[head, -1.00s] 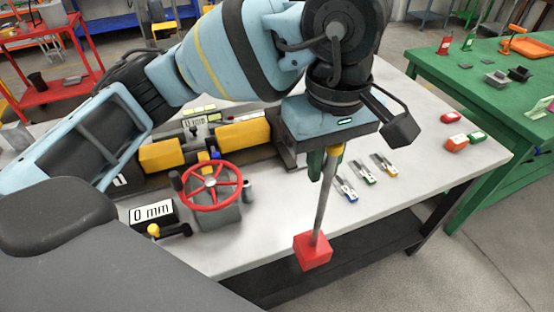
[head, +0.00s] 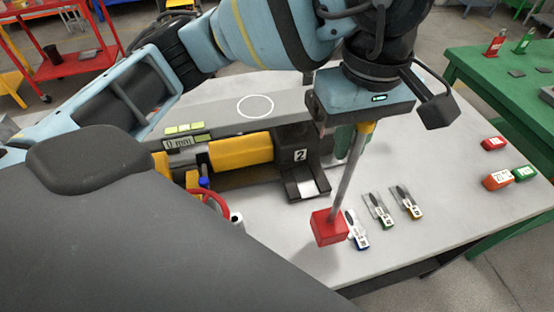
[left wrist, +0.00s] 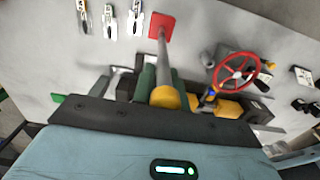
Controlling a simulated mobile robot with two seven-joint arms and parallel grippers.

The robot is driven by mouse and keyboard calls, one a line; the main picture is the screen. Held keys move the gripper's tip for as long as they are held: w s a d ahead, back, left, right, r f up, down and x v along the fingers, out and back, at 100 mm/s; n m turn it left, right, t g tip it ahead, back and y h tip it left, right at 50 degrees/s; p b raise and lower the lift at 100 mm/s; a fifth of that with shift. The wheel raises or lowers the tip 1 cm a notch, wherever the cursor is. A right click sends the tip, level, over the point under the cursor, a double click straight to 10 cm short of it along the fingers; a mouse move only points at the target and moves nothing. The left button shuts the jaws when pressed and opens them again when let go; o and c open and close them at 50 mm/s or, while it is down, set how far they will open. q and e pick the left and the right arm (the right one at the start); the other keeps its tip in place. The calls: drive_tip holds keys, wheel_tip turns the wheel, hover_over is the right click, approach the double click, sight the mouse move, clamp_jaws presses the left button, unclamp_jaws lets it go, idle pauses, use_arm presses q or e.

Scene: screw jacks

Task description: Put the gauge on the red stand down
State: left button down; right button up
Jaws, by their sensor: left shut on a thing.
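The gauge on the red stand shows as a red block base (head: 330,227), a slanting grey rod (head: 347,180) and a yellow piece at the top (head: 366,127). My left gripper (head: 358,122) is shut on its upper end. The red base hangs lowest, close beside the blue-tagged tool; I cannot tell whether it touches the table. In the left wrist view the yellow piece (left wrist: 165,98) is at the gripper, with the rod leading to the red base (left wrist: 161,26). The gauge's face is hidden. My right gripper is out of view.
Several tagged tools (head: 379,210) lie right of the red base on the pale table (head: 285,240). A screw jack with a yellow body (head: 240,151) and an end block marked 2 (head: 299,156) stands behind. A white circle (head: 256,106) is marked behind it. Red and green boxes (head: 497,180) sit far right.

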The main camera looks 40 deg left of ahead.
use_arm(q)
drive_tip(key=shift+w+r, duration=0.2)
drive_tip(key=shift+w, duration=0.15)
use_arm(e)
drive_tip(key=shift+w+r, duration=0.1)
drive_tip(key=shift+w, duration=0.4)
use_arm(q)
drive_tip(key=shift+s+a, duration=0.15)
